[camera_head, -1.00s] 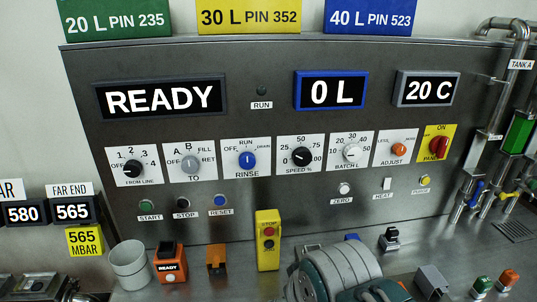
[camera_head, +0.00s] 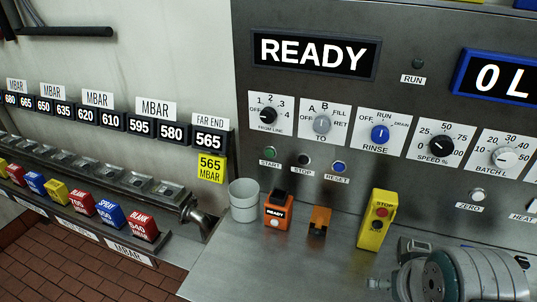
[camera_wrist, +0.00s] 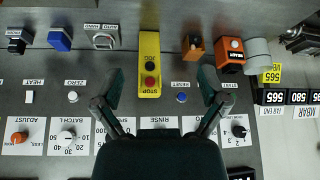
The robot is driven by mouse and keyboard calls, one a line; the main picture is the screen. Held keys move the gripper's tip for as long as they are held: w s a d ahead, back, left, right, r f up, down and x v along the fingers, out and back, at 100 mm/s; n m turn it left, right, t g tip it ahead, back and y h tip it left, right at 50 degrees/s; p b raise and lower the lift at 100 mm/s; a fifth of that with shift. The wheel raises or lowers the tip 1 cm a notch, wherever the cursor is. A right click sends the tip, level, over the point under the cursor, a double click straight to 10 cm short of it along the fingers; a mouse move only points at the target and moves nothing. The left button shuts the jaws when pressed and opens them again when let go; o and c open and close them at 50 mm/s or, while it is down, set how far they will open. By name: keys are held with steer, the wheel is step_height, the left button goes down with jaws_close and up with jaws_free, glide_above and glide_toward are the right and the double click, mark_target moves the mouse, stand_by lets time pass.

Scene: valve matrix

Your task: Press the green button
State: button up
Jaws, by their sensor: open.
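The green START button (camera_head: 269,152) is on the grey panel, below the dials at its left side, above a START label. In the wrist view, which looks upside down, the START label (camera_wrist: 230,85) shows just right of the right finger. The green button itself I cannot make out there. My gripper (camera_wrist: 161,74) is open and empty, its two fingers spread in front of the panel. The yellow STOP/JOG box (camera_wrist: 149,70) shows between them, and so does the blue RESET button (camera_wrist: 182,97). My arm fills the lower right of the head view.
The black STOP button (camera_head: 303,158) and RESET button (camera_head: 338,167) sit close beside START. On the shelf below stand a grey cup (camera_head: 243,201), an orange READY box (camera_head: 278,211), an orange switch (camera_head: 319,221) and the yellow box (camera_head: 377,219). Coloured blocks line the left wall.

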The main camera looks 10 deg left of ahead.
jaws_close()
stand_by(1.2)
